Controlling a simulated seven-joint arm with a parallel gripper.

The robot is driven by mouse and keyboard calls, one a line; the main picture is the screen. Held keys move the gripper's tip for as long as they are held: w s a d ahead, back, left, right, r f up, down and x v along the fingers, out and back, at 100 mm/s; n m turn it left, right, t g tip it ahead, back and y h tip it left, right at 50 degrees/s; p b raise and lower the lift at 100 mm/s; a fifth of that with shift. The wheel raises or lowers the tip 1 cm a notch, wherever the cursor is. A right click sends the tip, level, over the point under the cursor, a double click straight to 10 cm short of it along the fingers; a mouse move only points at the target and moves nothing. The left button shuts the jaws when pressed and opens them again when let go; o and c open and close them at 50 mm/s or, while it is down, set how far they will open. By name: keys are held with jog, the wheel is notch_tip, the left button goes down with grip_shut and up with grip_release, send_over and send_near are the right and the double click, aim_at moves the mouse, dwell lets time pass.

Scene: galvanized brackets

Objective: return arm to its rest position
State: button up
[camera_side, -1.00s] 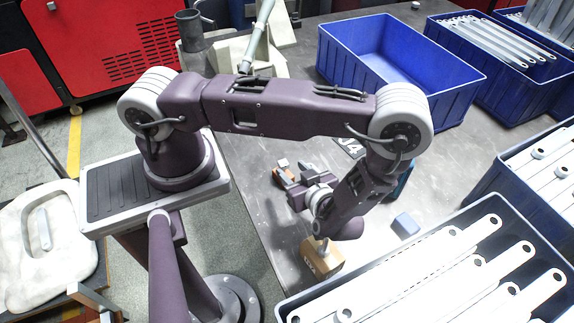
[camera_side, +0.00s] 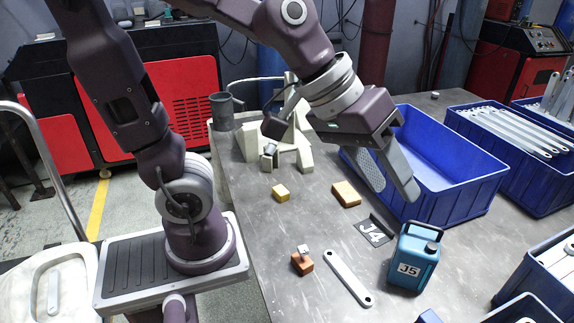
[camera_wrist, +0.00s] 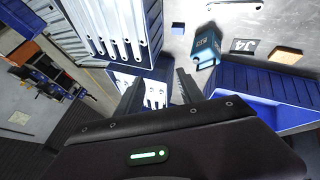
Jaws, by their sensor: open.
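My gripper (camera_side: 387,172) is raised above the table in the side view, in front of the empty blue bin (camera_side: 446,205). Its two fingers are apart with nothing between them. In the wrist view my gripper (camera_wrist: 161,88) also shows open and empty, its fingers pointing up the picture with bins and the table beyond. The arm stands bent high over its base, and its upper part leaves the top of the side view.
Blue bins with brackets (camera_side: 510,130) line the right. Red cabinets (camera_side: 190,85) stand behind.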

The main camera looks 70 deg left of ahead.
jog(key=s+a+f+m+y, duration=0.1)
jog(key=s+a+m+y, duration=0.2)
jog(key=s+a, duration=0.5)
jog(key=s, duration=0.3)
jog(key=shift+s+a+g, duration=0.15)
jog(key=shift+a+g, duration=0.15)
jog(key=shift+a, duration=0.1)
